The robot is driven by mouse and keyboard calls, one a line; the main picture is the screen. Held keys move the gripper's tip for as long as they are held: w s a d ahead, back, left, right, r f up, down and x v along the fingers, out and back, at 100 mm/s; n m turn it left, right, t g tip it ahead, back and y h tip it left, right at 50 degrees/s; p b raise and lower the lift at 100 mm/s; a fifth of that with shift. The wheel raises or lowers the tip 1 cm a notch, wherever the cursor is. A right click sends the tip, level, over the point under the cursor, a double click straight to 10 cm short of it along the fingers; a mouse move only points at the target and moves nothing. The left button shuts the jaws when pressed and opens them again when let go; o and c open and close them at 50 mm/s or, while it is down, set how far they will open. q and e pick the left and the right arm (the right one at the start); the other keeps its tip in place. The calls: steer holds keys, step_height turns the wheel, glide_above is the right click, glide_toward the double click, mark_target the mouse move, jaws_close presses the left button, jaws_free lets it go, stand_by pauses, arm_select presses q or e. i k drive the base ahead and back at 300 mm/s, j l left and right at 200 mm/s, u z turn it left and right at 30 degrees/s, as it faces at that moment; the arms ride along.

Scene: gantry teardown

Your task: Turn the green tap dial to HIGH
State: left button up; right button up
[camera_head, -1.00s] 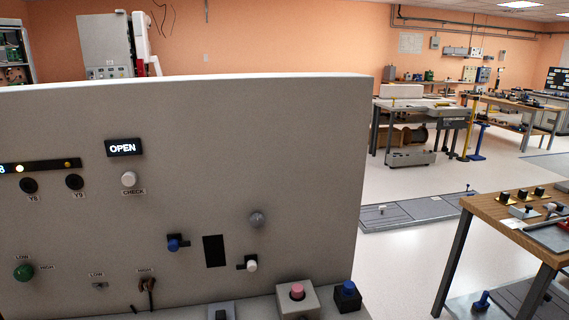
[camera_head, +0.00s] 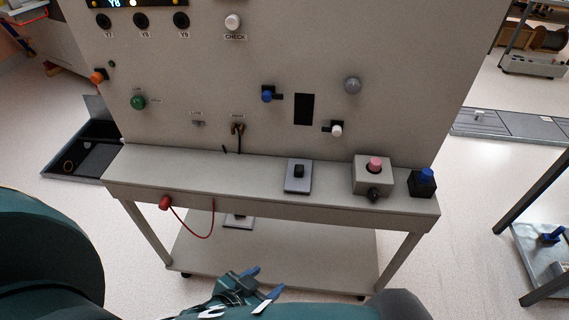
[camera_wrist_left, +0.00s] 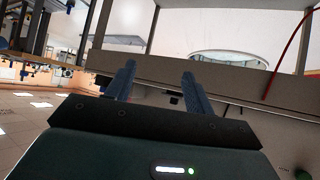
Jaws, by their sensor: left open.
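The green tap dial (camera_head: 138,102) is a round knob on the left part of the upright grey panel (camera_head: 330,60). Small labels sit beside it, too small to read now. My left gripper (camera_head: 262,281) is low at the bottom middle of the head view, below the shelf and well away from the dial. Its blue fingers are apart with nothing between them. In the left wrist view the two fingers (camera_wrist_left: 160,80) are also spread, with the bench frame beyond them. My right gripper is not seen.
A shelf (camera_head: 260,180) juts out below the panel, carrying a black switch (camera_head: 298,175), a pink button box (camera_head: 373,174) and a blue button (camera_head: 424,182). A red cable (camera_head: 196,236) hangs from its front. An orange knob (camera_head: 98,76) is near the dial.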

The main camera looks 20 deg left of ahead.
mark_target(138, 102)
steer(key=u, duration=1.55)
